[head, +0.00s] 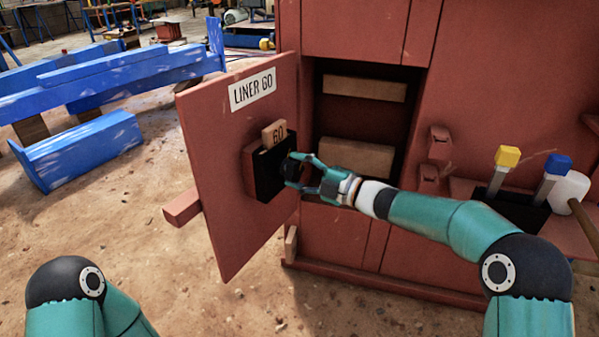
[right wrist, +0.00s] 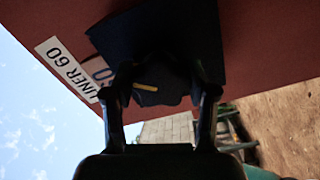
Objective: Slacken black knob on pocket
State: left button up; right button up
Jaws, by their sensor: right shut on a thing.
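The pocket (head: 262,171) is a dark box on the inner face of the open red door (head: 226,220), below the "LINER 60" label (head: 252,90). A tan block marked 60 (head: 274,132) sticks up out of it. The black knob (head: 290,169) is on the pocket's front, partly hidden by my fingers. My right gripper (head: 300,172) is shut on the knob. In the right wrist view the knob (right wrist: 160,85), with a yellow mark, sits between my two fingers (right wrist: 163,95). My left gripper is out of view; only part of my left arm shows.
The red cabinet (head: 340,235) stands open right of the door, with tan blocks (head: 355,157) inside. Yellow and blue handled tools (head: 507,157) and a white-headed mallet (head: 571,190) stand at the right. Blue beams (head: 80,150) lie at the left. Dirt floor in front is clear.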

jog(key=shift+s+a+f, duration=0.2)
jog(key=shift+a, duration=0.1)
jog(key=o, duration=1.2)
jog(key=shift+d, duration=0.1)
jog(key=shift+c, duration=0.2)
jog(key=shift+w+r, duration=0.1)
jog(key=shift+d, duration=0.1)
jog(key=shift+s+d, duration=0.2)
jog(key=shift+d, duration=0.3)
jog(key=v, duration=1.1)
jog(key=shift+a, duration=0.1)
